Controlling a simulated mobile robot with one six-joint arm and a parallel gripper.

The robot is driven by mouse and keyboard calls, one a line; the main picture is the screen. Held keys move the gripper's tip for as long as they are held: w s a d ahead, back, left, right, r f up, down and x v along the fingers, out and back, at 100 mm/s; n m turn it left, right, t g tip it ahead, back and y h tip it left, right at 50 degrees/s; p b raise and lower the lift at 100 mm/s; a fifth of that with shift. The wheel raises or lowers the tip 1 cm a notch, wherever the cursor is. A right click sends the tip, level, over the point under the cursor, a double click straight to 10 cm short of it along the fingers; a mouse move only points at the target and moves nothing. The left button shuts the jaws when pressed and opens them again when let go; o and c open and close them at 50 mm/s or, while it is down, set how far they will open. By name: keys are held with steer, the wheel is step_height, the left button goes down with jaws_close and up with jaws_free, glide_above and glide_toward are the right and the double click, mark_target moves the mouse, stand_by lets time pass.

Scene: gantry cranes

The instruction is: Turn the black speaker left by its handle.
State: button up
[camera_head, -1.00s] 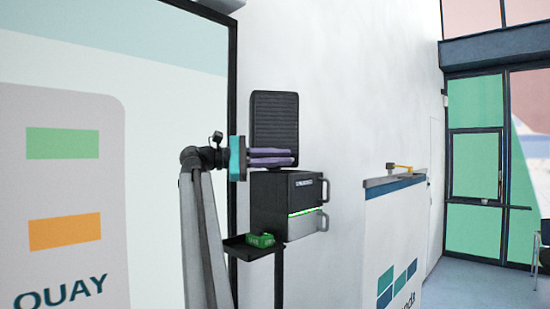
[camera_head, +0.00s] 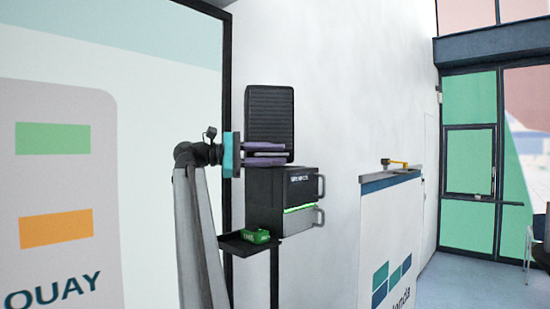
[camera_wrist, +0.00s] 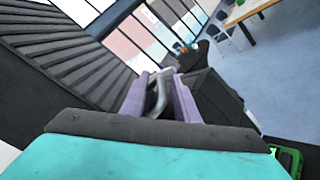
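The black speaker appears to be the upright ribbed black block (camera_head: 270,112) on top of a black box, in the head view. In the wrist view its ribbed face (camera_wrist: 62,45) fills the upper left. My gripper (camera_head: 286,153), with purple fingers, lies across the block's lower part, just above the box. In the wrist view the fingers (camera_wrist: 160,88) stand apart, with a grey curved handle (camera_wrist: 157,95) showing between them. A gap shows beside the handle, so the fingers do not look clamped on it. I cannot tell which body the handle joins.
The black box (camera_head: 270,197) below has two side handles and a green light strip. A small dark tray (camera_head: 237,245) with a green item (camera_head: 257,237) juts out below it. A white stand (camera_head: 391,235) is to the right. A framed QUAY panel (camera_head: 110,140) is on the left.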

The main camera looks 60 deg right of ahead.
steer(key=shift+s+a+r+b, duration=0.15)
steer(key=shift+r+b, duration=0.3)
steer(key=shift+r, duration=0.95)
steer(key=shift+s+r+b, duration=0.1)
steer(key=shift+r+b, duration=0.15)
steer(key=shift+b, duration=0.15)
steer(key=s+a+r+b, duration=0.1)
steer(key=s+a+b, duration=0.1)
steer(key=s+a, duration=0.7)
steer(key=shift+s+a+r, duration=0.2)
steer(key=shift+s+a, duration=0.1)
steer(key=shift+a, duration=1.65)
